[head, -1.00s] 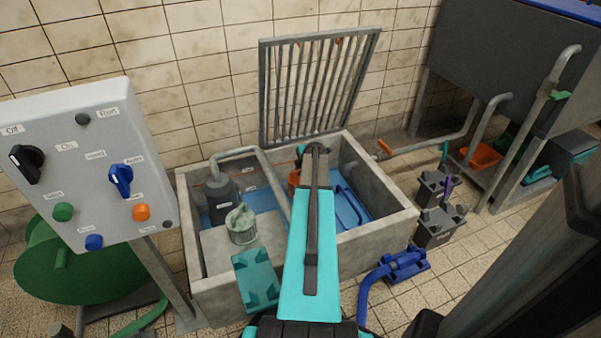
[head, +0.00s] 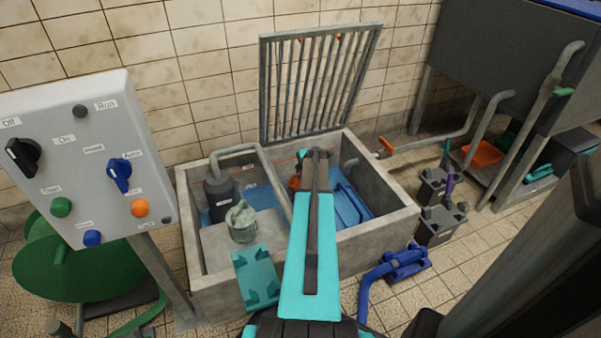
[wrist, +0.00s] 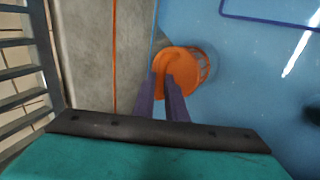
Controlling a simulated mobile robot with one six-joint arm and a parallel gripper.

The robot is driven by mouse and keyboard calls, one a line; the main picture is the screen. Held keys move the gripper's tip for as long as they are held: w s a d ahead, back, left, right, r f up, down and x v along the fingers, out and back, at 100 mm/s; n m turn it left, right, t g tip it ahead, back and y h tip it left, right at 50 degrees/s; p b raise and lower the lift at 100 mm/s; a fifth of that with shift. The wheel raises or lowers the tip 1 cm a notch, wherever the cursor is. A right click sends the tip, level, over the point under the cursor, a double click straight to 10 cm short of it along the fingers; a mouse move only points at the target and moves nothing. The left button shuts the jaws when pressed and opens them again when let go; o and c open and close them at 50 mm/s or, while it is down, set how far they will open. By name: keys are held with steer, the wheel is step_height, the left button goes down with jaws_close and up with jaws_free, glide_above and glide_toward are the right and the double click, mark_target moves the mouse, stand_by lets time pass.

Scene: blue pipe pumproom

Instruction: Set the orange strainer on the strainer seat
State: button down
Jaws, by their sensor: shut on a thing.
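The orange strainer (wrist: 203,66) shows in the wrist view with a round orange top and mesh-like side, over the blue water. My gripper (wrist: 165,88) is shut on its top, with both dark fingers against it. In the head view a small part of the orange strainer (head: 294,183) shows left of my arm, inside the concrete pit; my arm hides the rest and the fingertips. I cannot tell whether the strainer touches anything below. I cannot clearly pick out the strainer seat in either view.
The concrete pit (head: 395,222) has a raised grate (head: 318,85) behind it. A dark pump (head: 221,195) with a grey pipe and a pale green bundle (head: 241,221) stand at its left. A control panel (head: 85,165) is at left. A teal block (head: 256,276) is on the front rim.

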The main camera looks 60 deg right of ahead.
mark_target(299, 181)
steer(key=shift+f+b, duration=1.3)
steer(key=shift+f, duration=0.6)
steer(key=c, duration=1.7)
jaws_free()
steer(key=shift+s+r, duration=0.1)
steer(key=p+v, duration=0.4)
steer(key=v, duration=0.9)
steer(key=shift+a+r+p, duration=0.15)
steer(key=shift+r+p, duration=0.1)
steer(key=shift+p, duration=0.05)
steer(key=shift+r, duration=0.1)
